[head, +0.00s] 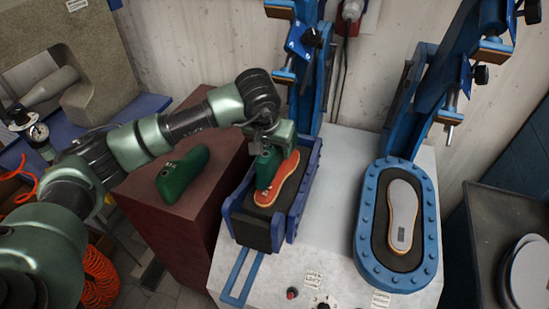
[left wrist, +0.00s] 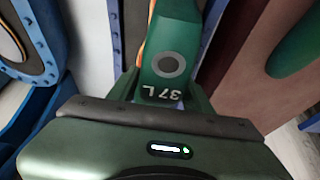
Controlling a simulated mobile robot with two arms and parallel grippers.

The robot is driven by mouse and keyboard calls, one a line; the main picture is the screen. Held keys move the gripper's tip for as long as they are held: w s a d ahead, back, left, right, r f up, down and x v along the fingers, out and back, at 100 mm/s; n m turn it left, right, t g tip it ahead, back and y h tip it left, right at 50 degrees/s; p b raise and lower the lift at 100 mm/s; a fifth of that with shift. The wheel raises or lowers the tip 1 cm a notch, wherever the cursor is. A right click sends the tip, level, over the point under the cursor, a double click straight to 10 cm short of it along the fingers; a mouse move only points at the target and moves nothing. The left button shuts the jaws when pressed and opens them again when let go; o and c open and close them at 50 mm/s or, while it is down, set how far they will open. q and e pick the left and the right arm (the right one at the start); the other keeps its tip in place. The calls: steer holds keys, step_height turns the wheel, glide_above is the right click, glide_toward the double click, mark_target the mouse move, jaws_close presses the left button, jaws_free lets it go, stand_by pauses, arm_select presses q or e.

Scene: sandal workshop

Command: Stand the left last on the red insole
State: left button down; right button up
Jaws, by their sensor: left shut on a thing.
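The left last (head: 266,168) is green and is held by my left gripper (head: 271,146). In the left wrist view the last (left wrist: 168,62) shows its "37 L" mark between the fingers. The red insole (head: 286,186), orange-red with a pale edge, lies on the dark pad of the left blue press. The last is upright over the heel-side part of the insole. I cannot tell whether its sole touches the insole. A second green last (head: 183,175) lies on the red-brown cabinet to the left. My right gripper is not in view.
The red-brown cabinet (head: 190,235) stands left of the white press table (head: 335,215). Blue press frames rise behind. A grey-white insole (head: 403,215) lies in the right blue oval press bed (head: 366,245). Labels and a red button (head: 292,293) are at the front.

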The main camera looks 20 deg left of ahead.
arm_select(q)
step_height(320, 180, down, 4)
steer(key=shift+f+p, duration=0.1)
steer(key=shift+p, duration=0.4)
steer(key=shift+f+b, duration=0.25)
steer(key=shift+b, duration=0.2)
steer(key=c, duration=0.6)
jaws_free()
steer(key=shift+r, duration=0.1)
